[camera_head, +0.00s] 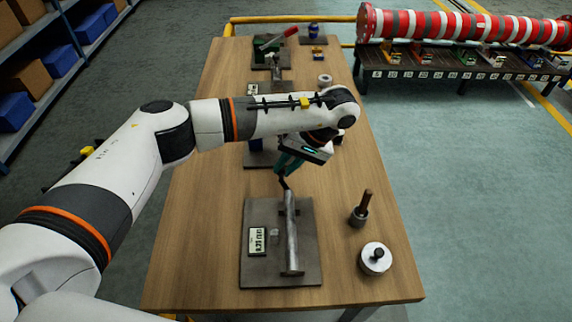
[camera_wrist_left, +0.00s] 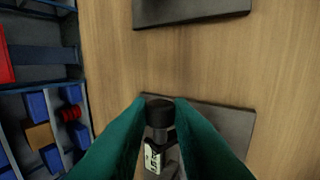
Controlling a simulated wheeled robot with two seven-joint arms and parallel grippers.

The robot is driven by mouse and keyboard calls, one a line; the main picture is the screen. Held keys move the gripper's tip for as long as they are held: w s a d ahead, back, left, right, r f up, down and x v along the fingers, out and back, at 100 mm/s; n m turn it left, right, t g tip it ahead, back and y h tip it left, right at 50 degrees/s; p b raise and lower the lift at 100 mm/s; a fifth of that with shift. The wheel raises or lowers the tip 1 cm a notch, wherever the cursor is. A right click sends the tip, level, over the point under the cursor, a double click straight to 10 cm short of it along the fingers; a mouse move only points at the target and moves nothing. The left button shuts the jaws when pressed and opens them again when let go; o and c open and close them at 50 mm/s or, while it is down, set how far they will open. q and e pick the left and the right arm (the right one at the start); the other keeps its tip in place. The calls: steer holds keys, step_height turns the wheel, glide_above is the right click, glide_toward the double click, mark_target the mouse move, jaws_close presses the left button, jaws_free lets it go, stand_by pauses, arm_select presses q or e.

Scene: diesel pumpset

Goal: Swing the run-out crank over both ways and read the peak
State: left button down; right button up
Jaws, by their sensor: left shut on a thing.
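The run-out fixture is a grey plate (camera_head: 305,262) at the near end of the wooden table, with a pale metal shaft (camera_head: 291,232) across it. A dark crank (camera_head: 284,184) rises from the shaft's far end. My left gripper (camera_head: 284,172), with teal fingers, is shut on the crank's handle. The left wrist view shows the round black handle end (camera_wrist_left: 159,106) between the two fingers (camera_wrist_left: 160,125). A small digital readout (camera_head: 258,241) lies on the plate's left side; its digits are too small to read surely. My right gripper is not in view.
A wooden-handled tool in a cup (camera_head: 361,209) and a round metal weight with a knob (camera_head: 375,258) stand right of the plate. Other fixtures, one with a red lever (camera_head: 277,39), stand farther back. Blue-bin shelving (camera_head: 58,62) is at left. The table's front-left part is clear.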

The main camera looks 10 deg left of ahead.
arm_select(q)
steer(key=c, duration=1.3)
jaws_free()
steer(key=b+v, duration=0.1)
steer(key=v, duration=1.1)
